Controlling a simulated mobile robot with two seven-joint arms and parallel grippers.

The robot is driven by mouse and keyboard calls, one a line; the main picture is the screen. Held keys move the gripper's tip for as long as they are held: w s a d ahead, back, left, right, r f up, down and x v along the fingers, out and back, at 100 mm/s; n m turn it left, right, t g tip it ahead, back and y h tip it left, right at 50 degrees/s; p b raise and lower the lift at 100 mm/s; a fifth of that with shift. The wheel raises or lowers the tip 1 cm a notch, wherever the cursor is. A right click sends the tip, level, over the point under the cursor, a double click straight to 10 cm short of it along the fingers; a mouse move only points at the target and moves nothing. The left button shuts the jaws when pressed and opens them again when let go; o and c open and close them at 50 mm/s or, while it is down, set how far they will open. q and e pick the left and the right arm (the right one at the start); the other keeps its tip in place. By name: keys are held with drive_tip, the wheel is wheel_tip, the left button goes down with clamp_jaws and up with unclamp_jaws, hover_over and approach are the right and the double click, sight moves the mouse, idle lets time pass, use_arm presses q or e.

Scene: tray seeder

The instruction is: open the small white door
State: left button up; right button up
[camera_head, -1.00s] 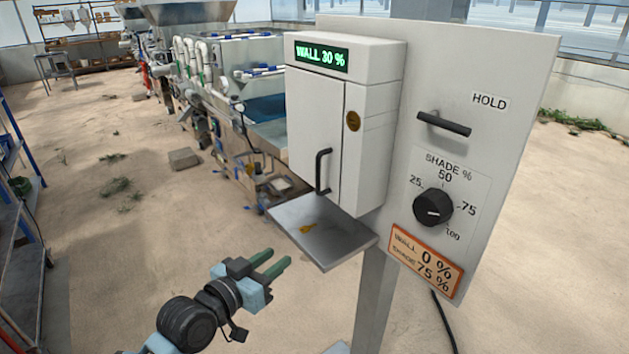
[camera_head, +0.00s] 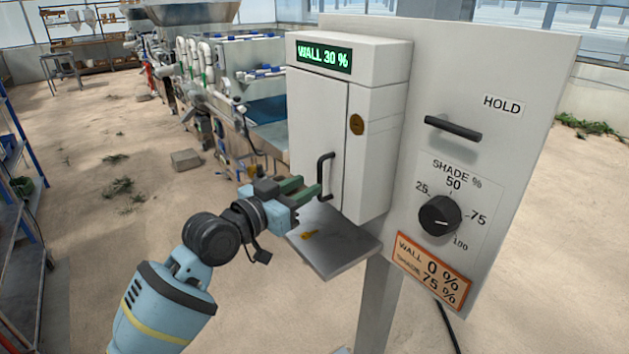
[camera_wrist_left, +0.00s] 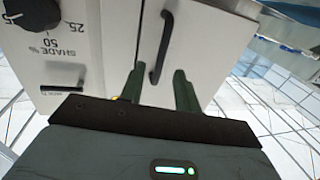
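The small white door (camera_head: 312,125) is on the front of a white box and looks shut. Its black vertical handle (camera_head: 322,175) is near the door's right edge. My left gripper (camera_head: 308,190) is just left of the handle's lower part, with its green fingers pointing toward it. In the left wrist view the two fingers (camera_wrist_left: 158,88) are apart, and the handle (camera_wrist_left: 161,50) shows between and beyond them. I cannot tell whether they touch it. My right gripper is not in view.
A metal shelf (camera_head: 340,256) with a small yellow object (camera_head: 309,235) juts out below the box. To the right, the panel carries a black lever (camera_head: 453,129), a shade knob (camera_head: 439,215) and an orange label (camera_head: 431,271).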

use_arm(q)
drive_tip(key=x, duration=0.4)
clamp_jaws()
idle(0.4)
